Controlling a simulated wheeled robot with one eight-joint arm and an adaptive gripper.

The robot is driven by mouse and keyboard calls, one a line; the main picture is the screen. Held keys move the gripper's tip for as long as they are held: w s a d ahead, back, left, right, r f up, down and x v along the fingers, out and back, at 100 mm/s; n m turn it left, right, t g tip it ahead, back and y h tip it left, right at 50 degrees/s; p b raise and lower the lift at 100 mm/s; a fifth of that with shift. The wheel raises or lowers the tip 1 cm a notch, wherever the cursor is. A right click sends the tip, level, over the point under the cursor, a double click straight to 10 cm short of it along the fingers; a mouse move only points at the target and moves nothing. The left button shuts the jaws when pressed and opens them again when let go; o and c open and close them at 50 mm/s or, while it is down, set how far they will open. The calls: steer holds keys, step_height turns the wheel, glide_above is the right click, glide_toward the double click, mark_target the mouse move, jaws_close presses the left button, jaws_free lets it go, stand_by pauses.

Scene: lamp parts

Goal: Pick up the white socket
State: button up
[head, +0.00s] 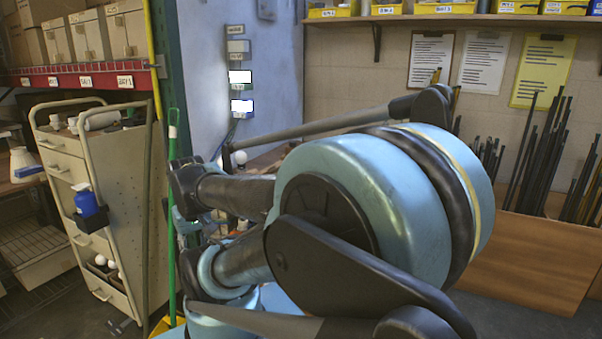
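I cannot make out a white socket for certain in the head view. A small white rounded thing (240,157) shows on a surface behind my arm, partly hidden, and I cannot tell whether it is a bulb or a socket. My blue and black arm fills the middle of the view and covers most of that surface. My gripper does not show, so its opening and anything in it are hidden.
A cart (110,210) with drawers stands at the left, with a blue spray bottle (86,202) on its side and white bulbs (101,260) low down. A wooden bin (530,258) with dark rods is at the right. A yellow-binned shelf (450,18) runs above.

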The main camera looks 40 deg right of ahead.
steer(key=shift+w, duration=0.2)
